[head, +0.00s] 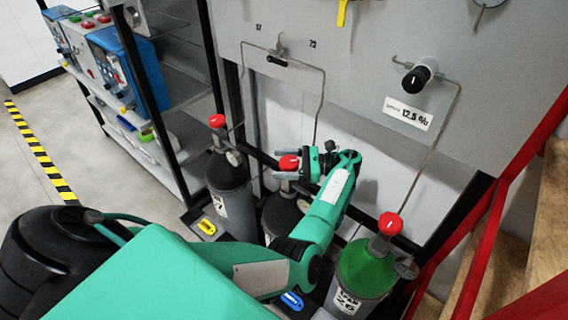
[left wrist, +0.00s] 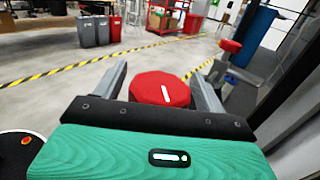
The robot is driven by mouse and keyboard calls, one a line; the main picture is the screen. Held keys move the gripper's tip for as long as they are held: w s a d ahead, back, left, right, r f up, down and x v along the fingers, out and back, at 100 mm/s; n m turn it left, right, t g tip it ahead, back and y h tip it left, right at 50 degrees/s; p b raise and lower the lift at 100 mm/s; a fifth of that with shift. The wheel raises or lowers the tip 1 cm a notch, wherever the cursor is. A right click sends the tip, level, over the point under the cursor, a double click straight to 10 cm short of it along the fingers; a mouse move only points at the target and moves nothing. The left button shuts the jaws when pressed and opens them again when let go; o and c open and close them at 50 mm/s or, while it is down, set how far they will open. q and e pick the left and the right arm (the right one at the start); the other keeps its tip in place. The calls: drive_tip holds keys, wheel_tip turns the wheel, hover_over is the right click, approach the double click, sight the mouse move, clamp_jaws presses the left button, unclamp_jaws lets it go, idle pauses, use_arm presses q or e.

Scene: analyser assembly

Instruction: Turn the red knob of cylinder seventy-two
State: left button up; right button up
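A red knob (head: 289,162) tops the middle dark cylinder (head: 281,214), below a panel mark that looks like 72 (head: 312,43). My arm hides part of this cylinder, and I cannot read its number. My left gripper (head: 287,165) is at this knob, with one finger on each side. In the left wrist view the same red knob (left wrist: 160,88), with a white mark on top, sits between the spread fingers (left wrist: 161,86). Gaps show beside it, so the gripper is open around the knob. My right gripper is not in view.
A dark cylinder with a red knob (head: 217,121) stands to the left. A green-topped cylinder (head: 366,267) with a red knob (head: 390,223) stands to the right. Thin pipes run up the grey panel (head: 400,50). A red rail (head: 490,225) is at the right, a shelf (head: 150,140) at the left.

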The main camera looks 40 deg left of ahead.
sight(283, 160)
use_arm(q)
drive_tip(key=shift+r, duration=0.5)
wheel_tip(283, 160, up, 19)
drive_tip(key=b, duration=0.1)
idle(0.3)
